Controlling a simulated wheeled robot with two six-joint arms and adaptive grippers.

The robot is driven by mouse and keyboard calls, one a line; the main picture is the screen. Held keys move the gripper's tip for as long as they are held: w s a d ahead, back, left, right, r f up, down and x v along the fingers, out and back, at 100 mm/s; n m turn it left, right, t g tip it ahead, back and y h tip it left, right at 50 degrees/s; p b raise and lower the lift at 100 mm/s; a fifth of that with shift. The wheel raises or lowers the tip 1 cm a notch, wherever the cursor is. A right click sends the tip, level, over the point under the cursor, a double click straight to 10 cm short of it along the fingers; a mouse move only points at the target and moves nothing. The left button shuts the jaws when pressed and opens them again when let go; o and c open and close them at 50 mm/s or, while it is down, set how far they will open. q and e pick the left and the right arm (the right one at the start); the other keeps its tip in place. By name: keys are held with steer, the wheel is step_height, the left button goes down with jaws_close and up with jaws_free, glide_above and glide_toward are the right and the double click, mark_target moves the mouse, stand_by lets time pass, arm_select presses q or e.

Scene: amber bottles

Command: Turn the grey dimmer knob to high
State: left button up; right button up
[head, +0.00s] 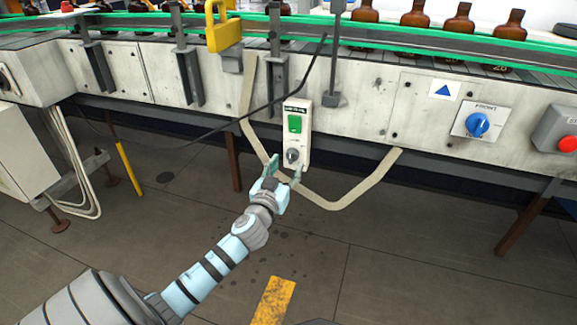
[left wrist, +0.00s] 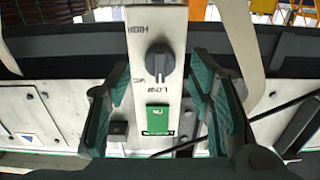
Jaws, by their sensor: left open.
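The grey dimmer knob (head: 292,155) is on the lower part of a narrow white control box (head: 305,151), below a green switch (head: 295,124). In the left wrist view, which is turned over, the dark grey knob (left wrist: 160,62) sits between printed HIGH and LOW marks. My left gripper (head: 284,171) is open and empty, just in front of the box's lower end. In the left wrist view its green-padded fingers (left wrist: 161,85) stand apart on either side of the box. No contact with the knob shows. My right gripper is out of view.
A conveyor carries amber bottles (head: 458,20) above the white panels. A blue FRONT knob (head: 477,124), a red button (head: 568,144) and a yellow padlock (head: 223,30) are nearby. A dark cable (head: 262,107) and a beige strap (head: 352,191) run close to the box.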

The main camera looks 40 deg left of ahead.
arm_select(q)
steer(key=shift+x, duration=1.3)
steer(key=c, duration=1.1)
steer(key=shift+c, duration=0.2)
